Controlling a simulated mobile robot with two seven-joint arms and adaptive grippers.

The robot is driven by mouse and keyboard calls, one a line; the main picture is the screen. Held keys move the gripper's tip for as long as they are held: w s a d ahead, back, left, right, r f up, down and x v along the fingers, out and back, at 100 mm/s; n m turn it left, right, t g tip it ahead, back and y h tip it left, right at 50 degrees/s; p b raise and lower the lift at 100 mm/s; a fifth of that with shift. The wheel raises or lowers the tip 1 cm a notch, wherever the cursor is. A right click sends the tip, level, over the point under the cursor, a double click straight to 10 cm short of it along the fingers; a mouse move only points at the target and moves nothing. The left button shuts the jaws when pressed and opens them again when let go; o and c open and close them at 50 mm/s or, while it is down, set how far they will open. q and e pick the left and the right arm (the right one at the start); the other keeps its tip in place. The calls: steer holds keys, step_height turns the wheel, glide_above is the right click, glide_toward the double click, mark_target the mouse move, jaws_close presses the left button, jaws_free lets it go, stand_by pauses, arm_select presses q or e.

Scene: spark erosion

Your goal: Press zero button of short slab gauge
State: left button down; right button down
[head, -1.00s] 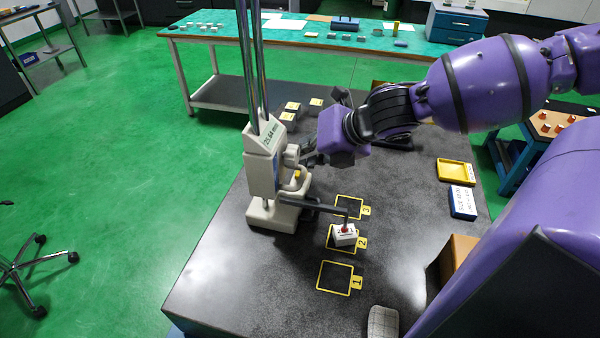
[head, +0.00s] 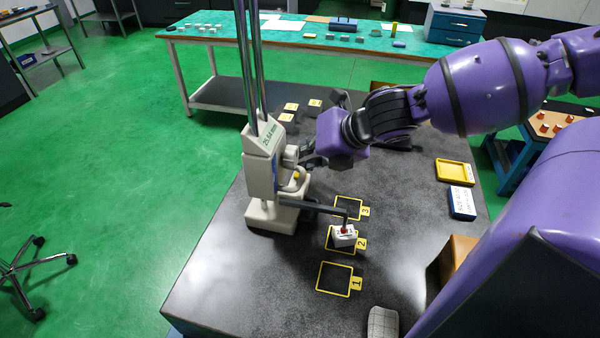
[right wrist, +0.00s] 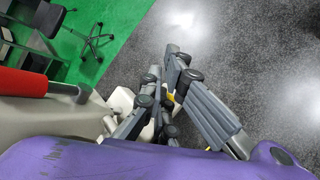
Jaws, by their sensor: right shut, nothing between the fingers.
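A beige gauge (head: 262,168) with two tall steel columns stands on the dark table. Its display appears to read 25.64 mm. Its dark arm (head: 318,207) reaches right to a red tip over a white block (head: 344,236) at square 2. My right gripper (head: 306,158) is shut and empty, close against the gauge's right side, just above a small yellow part (head: 297,175). In the right wrist view, the fingers (right wrist: 165,88) partly cover the beige gauge body (right wrist: 122,101) and a bit of yellow. I cannot tell whether they touch it. The zero button cannot be made out. My left gripper is out of view.
Yellow-framed squares 1 (head: 334,279) and 3 (head: 348,205) lie beside the block. A yellow tray (head: 455,171) and a blue-and-white box (head: 462,203) are at the right. A grey object (head: 382,322) is at the front. The table's left front is clear.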

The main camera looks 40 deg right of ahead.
stand_by(0.5)
steer(key=shift+f, duration=0.5)
steer(key=shift+r, duration=0.45)
step_height(320, 180, up, 6)
stand_by(0.7)
stand_by(0.7)
